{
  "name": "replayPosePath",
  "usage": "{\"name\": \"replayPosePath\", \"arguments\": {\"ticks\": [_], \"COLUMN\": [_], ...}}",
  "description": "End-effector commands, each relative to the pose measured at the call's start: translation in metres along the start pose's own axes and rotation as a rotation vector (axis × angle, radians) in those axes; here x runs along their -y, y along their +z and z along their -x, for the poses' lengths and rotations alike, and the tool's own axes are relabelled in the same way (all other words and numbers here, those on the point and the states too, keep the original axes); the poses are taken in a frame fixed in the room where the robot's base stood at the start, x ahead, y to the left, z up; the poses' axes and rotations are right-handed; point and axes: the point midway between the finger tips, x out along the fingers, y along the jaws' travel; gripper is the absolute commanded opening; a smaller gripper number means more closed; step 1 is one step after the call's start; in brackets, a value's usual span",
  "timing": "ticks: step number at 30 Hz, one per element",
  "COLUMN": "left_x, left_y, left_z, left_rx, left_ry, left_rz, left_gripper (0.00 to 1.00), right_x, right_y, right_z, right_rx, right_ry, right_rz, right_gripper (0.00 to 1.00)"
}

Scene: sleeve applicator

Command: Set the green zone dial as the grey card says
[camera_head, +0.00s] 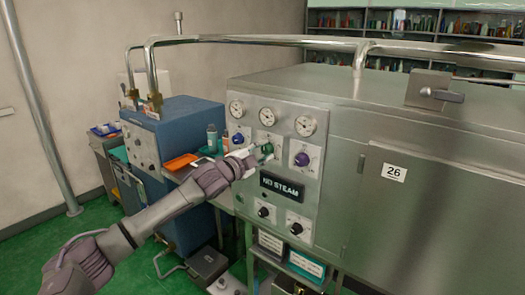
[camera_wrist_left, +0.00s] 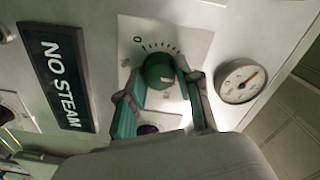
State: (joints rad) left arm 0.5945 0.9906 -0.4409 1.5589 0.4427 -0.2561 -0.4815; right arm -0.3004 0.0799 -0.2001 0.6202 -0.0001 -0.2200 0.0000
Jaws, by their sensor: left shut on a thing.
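The green zone dial (camera_head: 267,148) is on the steel machine's front panel, below the round gauges. My left gripper (camera_head: 258,154) reaches it from the left and is shut on its knob. In the left wrist view the green knob (camera_wrist_left: 158,70) sits between my left gripper's fingertips (camera_wrist_left: 165,82). A white plate with a 0 and tick marks shows around the knob. A pale mark shows on the knob; the exact setting is too small to tell. Label cards (camera_head: 271,241) hang below the panel, their text unreadable; I cannot tell which is the grey card. My right gripper is out of view.
A purple dial (camera_head: 302,159) sits right of the green one, with gauges (camera_head: 305,125) above and a NO STEAM sign (camera_head: 282,187) below. Black knobs (camera_head: 298,228) are lower. A blue cabinet (camera_head: 175,130) with an orange tray (camera_head: 181,161) stands left. Steel pipes run overhead.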

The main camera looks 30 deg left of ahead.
Motion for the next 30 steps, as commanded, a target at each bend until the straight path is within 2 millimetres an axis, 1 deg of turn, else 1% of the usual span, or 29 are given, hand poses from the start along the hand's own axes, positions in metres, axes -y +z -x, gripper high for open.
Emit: {"name": "replayPosePath", "arguments": {"ticks": [14,15,19,20,30], "left_x": [-0.0008,-0.0007,-0.0007,-0.0007,-0.001], "left_y": [0.0001,0.0001,0.0001,0.0001,0.0005], "left_z": [0.0,0.0,0.0,0.0,0.0026], "left_rx": [0.0,0.0,0.0,0.0,0.001], "left_ry": [0.001,0.001,0.001,0.001,0.001], "left_rz": [-0.015,-0.015,-0.014,-0.014,-0.014], "left_gripper": [0.0,0.36,0.58,0.6,0.6], "right_x": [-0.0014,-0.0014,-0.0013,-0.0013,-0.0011], "right_y": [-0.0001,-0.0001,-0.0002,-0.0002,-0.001], "right_z": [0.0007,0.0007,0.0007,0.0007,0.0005], "right_rx": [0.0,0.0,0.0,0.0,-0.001], "right_ry": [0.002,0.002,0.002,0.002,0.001], "right_rz": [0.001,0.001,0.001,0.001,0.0], "right_gripper": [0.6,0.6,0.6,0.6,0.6]}}
